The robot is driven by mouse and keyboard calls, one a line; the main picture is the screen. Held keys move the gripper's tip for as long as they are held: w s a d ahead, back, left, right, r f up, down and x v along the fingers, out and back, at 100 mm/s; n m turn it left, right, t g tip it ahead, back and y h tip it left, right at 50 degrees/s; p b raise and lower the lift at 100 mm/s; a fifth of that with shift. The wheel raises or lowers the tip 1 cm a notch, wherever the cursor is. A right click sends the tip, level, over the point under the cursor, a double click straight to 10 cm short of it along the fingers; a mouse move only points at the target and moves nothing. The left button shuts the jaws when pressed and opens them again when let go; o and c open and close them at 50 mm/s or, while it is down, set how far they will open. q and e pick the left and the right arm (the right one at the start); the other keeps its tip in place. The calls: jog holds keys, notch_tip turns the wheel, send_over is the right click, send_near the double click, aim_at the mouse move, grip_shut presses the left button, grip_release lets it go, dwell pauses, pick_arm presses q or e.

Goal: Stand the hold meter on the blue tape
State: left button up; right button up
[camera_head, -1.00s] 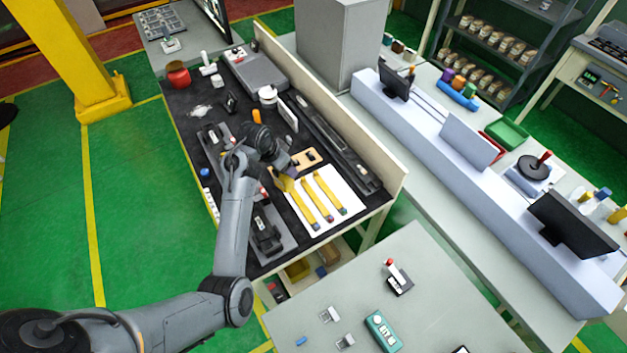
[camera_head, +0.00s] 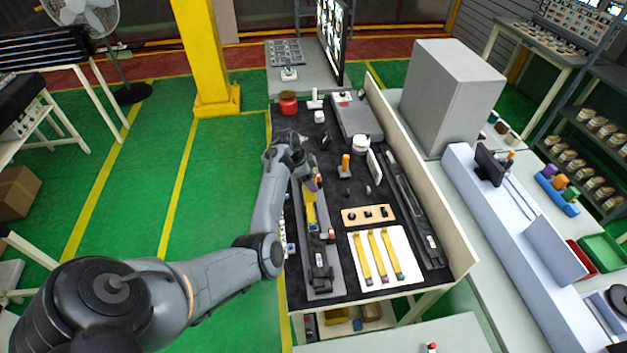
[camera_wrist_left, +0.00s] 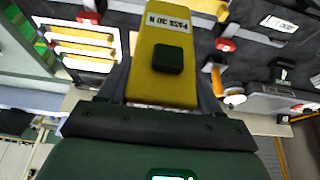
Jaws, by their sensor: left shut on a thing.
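The hold meter (camera_wrist_left: 172,88) is a yellow body with a black square button and a "PASS 30 N" label, filling the upper middle of the left wrist view. In the head view it is a small yellow piece (camera_head: 310,212) over the long grey fixture (camera_head: 325,284) on the black bench mat. My left gripper (camera_head: 311,188) is shut on it, with dark fingers on both sides in the wrist view. Whether the meter touches the fixture I cannot tell. I cannot make out the blue tape; the arm covers part of the bench's left side. My right gripper is not in view.
A white board (camera_head: 391,278) with several yellow strips lies right of the fixture, below a tan block (camera_head: 368,214). An orange-topped tool (camera_head: 346,163) and a white cup (camera_head: 360,144) stand farther back. A raised panel (camera_head: 424,182) bounds the bench's right side.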

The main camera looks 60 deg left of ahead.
pick_arm(q)
jog(key=shift+f+b, duration=0.9)
jog(key=shift+f, duration=1.95)
jog(key=o, duration=1)
